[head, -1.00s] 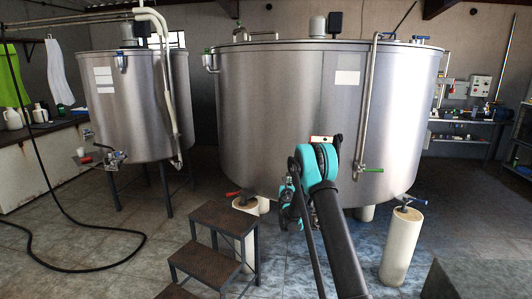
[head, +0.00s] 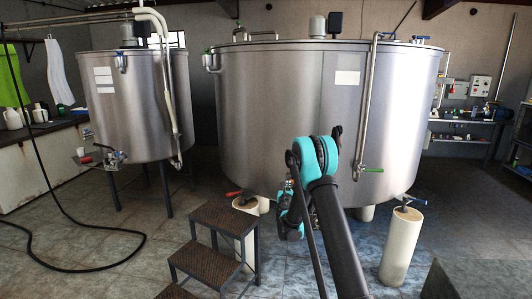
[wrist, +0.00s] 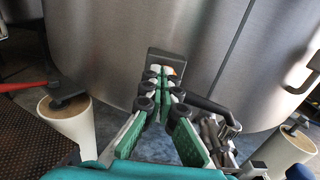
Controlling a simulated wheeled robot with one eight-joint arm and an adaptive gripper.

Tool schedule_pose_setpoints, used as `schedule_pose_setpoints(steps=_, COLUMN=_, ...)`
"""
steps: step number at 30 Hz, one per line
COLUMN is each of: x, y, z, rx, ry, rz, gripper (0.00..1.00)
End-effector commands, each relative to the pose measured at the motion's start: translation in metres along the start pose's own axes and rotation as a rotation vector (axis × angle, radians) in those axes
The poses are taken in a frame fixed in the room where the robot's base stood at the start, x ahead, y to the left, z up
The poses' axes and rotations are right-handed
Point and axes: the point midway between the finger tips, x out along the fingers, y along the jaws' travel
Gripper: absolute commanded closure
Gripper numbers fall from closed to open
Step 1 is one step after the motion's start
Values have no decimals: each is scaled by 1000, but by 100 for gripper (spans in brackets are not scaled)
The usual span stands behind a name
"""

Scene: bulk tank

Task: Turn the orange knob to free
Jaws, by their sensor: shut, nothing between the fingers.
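In the head view my arm hides the gripper and the plate.
The large steel tank (head: 280,110) stands directly ahead on pale round feet (head: 401,248). Dark steps (head: 205,265) stand to the left of my arm.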

Motion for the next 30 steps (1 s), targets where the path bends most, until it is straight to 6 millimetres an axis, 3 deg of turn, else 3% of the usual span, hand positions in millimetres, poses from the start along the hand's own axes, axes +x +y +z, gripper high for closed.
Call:
schedule_pose_setpoints(steps=6, x=0, y=-2, z=0, rx=0, ry=0, rz=0, gripper=100)
schedule_pose_setpoints(steps=12, x=-8, y=-29, z=-5, rx=0, ry=0, rz=-2, gripper=100)
schedule_pose_setpoints(steps=15, x=-7, y=-32, z=-6, rx=0, ry=0, rz=1, gripper=100)
schedule_pose_setpoints(steps=30, x=47, y=-32, z=-6, rx=0, ry=0, rz=0, gripper=100)
